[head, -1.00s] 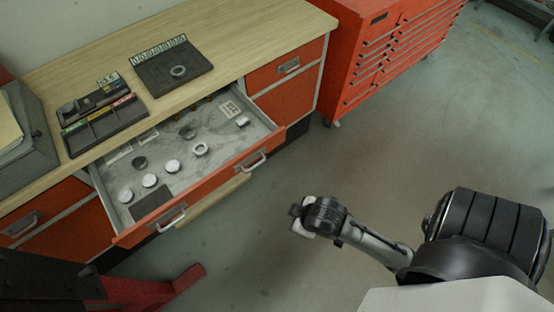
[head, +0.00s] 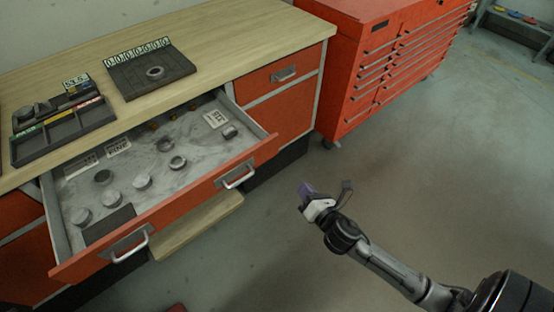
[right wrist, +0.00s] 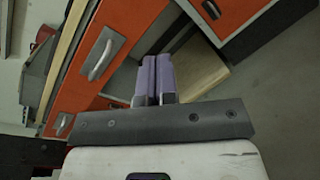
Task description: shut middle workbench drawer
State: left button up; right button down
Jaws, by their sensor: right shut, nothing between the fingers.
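The middle workbench drawer (head: 165,215) is pulled open, with an orange front and two metal handles. Its grey inside holds several round parts. In the right wrist view its orange front (right wrist: 120,35) and one handle (right wrist: 101,57) show up close, at the upper left. My right gripper (head: 304,190) is shut and empty, in the air to the right of the drawer front and apart from it. Its purple fingers (right wrist: 154,80) are together in the right wrist view. My left gripper is not in view.
The wooden workbench top (head: 210,45) carries a dark tray (head: 60,130) and a dark plate with a ring (head: 150,72). A pale wooden board (head: 198,225) sticks out below the drawer. A red tool cabinet (head: 385,60) stands to the right. The floor between is clear.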

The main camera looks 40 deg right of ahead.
jog(key=a+r+n+t+y, duration=0.1)
jog(key=a+r+n+y, duration=0.15)
jog(key=n, duration=0.45)
jog(key=n+b, duration=0.2)
jog(key=b, duration=0.1)
send_near(262, 155)
jog(key=w, duration=0.6)
jog(key=shift+w+d+f, duration=0.2)
jog(key=shift+w, duration=0.55)
